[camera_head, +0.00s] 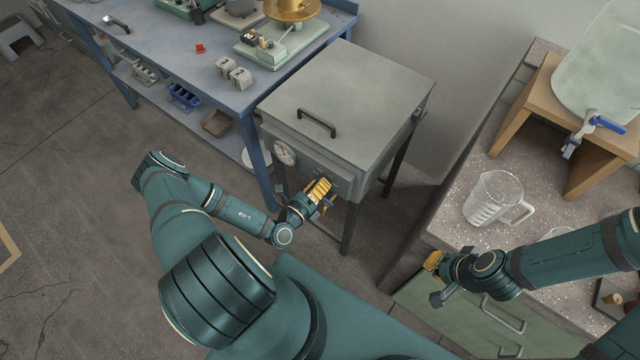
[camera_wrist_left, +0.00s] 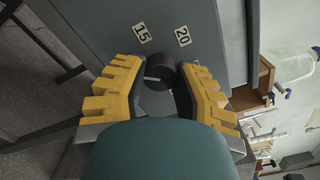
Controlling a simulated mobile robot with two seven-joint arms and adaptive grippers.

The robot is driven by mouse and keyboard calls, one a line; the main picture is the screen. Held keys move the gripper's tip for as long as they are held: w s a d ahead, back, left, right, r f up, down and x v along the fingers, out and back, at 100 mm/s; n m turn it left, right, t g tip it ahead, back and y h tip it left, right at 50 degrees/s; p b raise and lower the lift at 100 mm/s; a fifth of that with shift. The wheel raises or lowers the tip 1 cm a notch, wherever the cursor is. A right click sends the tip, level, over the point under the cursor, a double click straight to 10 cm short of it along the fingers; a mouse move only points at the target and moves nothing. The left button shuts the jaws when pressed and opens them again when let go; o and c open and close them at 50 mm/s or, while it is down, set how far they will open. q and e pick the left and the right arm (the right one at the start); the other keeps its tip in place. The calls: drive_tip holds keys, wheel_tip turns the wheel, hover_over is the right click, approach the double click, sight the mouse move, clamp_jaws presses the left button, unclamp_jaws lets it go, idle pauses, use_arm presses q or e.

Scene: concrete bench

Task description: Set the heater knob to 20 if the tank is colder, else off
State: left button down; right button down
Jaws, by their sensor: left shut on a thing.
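The tank is a grey metal box with a lid (camera_head: 345,90) and a black lid handle. A round white dial gauge (camera_head: 284,153) is on its front; its needle is too small to read. My left gripper (camera_head: 320,191) is at the front panel, right of the gauge. In the left wrist view its yellow fingers are closed around the dark round heater knob (camera_wrist_left: 160,70). Labels 15 (camera_wrist_left: 142,33) and 20 (camera_wrist_left: 183,37) show on the panel beyond it. A pale mark shows on the knob; its exact setting is unclear. My right gripper (camera_head: 434,262) is beside the right counter; its opening is unclear.
A blue bench (camera_head: 165,50) with instruments stands behind left. On the right, a speckled counter (camera_head: 455,215) holds a glass jug (camera_head: 492,198) and a wooden stand (camera_head: 530,105) with a large clear container (camera_head: 600,70). Floor is clear at left.

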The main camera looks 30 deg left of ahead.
use_arm(q)
drive_tip(key=shift+d+n, duration=0.1)
drive_tip(key=shift+n, duration=0.4)
drive_tip(key=c, duration=0.6)
unclamp_jaws()
drive_tip(key=shift+w, duration=0.1)
drive_tip(key=s+a, duration=0.1)
drive_tip(key=s, duration=1.1)
